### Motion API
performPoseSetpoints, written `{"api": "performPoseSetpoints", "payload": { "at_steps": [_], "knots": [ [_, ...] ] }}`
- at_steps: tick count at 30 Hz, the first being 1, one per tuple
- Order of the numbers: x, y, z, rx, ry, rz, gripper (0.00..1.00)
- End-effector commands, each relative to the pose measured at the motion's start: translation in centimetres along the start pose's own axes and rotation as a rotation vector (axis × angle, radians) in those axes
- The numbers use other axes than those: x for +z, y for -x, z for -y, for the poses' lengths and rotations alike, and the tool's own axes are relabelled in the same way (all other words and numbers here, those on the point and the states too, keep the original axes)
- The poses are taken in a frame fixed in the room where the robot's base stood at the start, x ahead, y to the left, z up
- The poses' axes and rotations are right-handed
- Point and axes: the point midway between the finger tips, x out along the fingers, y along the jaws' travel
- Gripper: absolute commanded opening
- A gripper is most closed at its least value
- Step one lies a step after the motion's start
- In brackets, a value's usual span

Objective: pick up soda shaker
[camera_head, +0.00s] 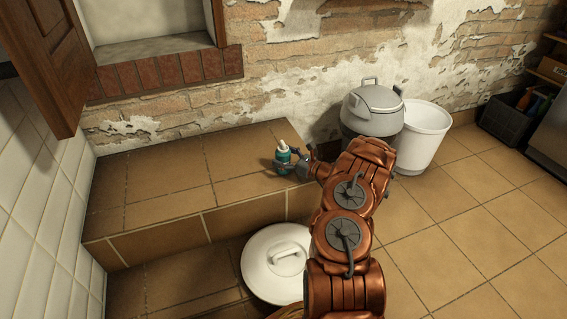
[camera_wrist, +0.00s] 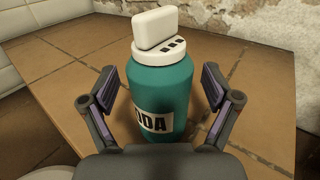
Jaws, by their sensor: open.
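The soda shaker (camera_wrist: 163,95) is a teal bottle with a white cap and a label of which "ODA" shows in the wrist view. It stands upright on a tiled ledge (camera_wrist: 64,98). In the head view the shaker (camera_head: 282,153) is small, near the right end of the ledge (camera_head: 150,185). My gripper (camera_wrist: 160,90) is open, with one finger on each side of the shaker. A gap shows between each finger and the bottle, and the palm hides its lower front. In the head view my gripper (camera_head: 288,165) is at the shaker.
A grey lidded bin (camera_head: 372,112) and a white bucket (camera_head: 422,137) stand right of the ledge. A white round lid (camera_head: 262,268) with a handle lies in front of it. A wooden shutter (camera_head: 58,65) hangs open at upper left. The ledge left of the shaker is clear.

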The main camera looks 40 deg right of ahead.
Motion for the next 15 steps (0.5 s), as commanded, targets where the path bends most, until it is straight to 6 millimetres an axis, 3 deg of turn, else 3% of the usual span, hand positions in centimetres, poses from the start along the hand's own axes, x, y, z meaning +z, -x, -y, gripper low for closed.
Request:
{"api": "performPoseSetpoints", "payload": {
  "at_steps": [6,15],
  "knots": [
    [0.03,-0.01,0.02,0.000,0.000,-0.001,0.87],
    [0.03,0.01,0.03,-0.001,0.000,-0.001,0.56]
  ]
}}
